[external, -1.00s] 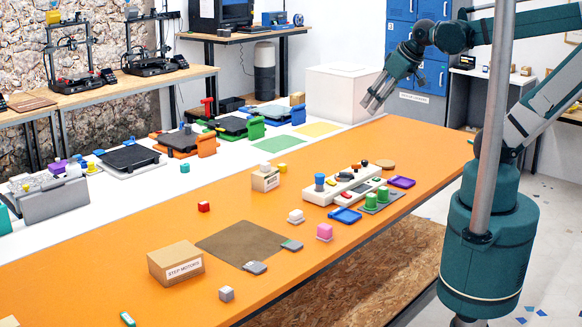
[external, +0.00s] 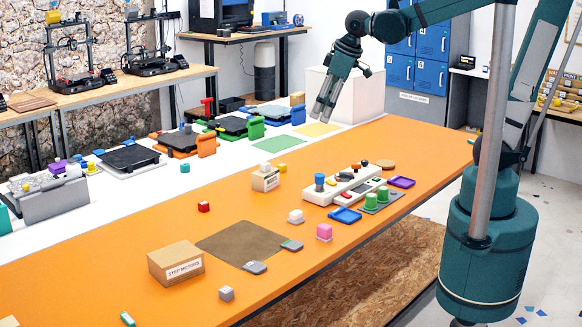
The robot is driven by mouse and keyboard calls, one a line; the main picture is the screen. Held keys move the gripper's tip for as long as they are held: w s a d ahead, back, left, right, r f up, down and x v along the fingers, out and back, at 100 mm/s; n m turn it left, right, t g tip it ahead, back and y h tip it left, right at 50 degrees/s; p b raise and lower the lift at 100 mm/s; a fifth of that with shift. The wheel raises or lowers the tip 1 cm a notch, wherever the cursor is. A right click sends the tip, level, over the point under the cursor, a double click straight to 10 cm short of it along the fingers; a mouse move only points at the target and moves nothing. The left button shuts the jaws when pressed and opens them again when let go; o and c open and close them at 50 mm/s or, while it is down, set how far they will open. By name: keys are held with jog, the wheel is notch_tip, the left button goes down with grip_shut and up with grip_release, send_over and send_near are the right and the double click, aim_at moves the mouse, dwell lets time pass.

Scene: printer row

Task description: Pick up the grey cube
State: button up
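A small grey cube (external: 226,294) sits on the orange table (external: 100,285) near its front edge, right of and nearer than the cardboard box marked "STEP MOTORS" (external: 176,263). My gripper (external: 322,118) hangs in the air above the far side of the table, fingers pointing down. It is far behind and to the right of the grey cube. The fingers look slightly apart with nothing visible between them, but the view is small.
A brown mat (external: 235,241) lies mid-table. A pink cube (external: 324,232), a white block (external: 296,216), a red cube (external: 204,207) and a white tray (external: 325,193) stand around it. Orange surface around the grey cube is mostly clear.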

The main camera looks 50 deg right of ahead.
jog(key=w+a+f+n+g+b, duration=0.1)
jog(key=w+a+f+n+g, duration=0.2)
jog(key=a, duration=1)
jog(key=n+g+h+b, duration=0.1)
jog(key=n+h+b, duration=0.2)
jog(key=n, duration=0.6)
send_over(226, 290)
jog(key=f, duration=2.6)
jog(key=shift+w+a+f, duration=0.2)
jog(key=shift+a, duration=0.2)
jog(key=shift+s+a+f, duration=0.15)
jog(key=shift+s+a, duration=0.05)
jog(key=shift+f, duration=0.1)
jog(key=shift+d+f, duration=0.2)
jog(key=shift+f, duration=0.95)
jog(key=shift+f, duration=0.15)
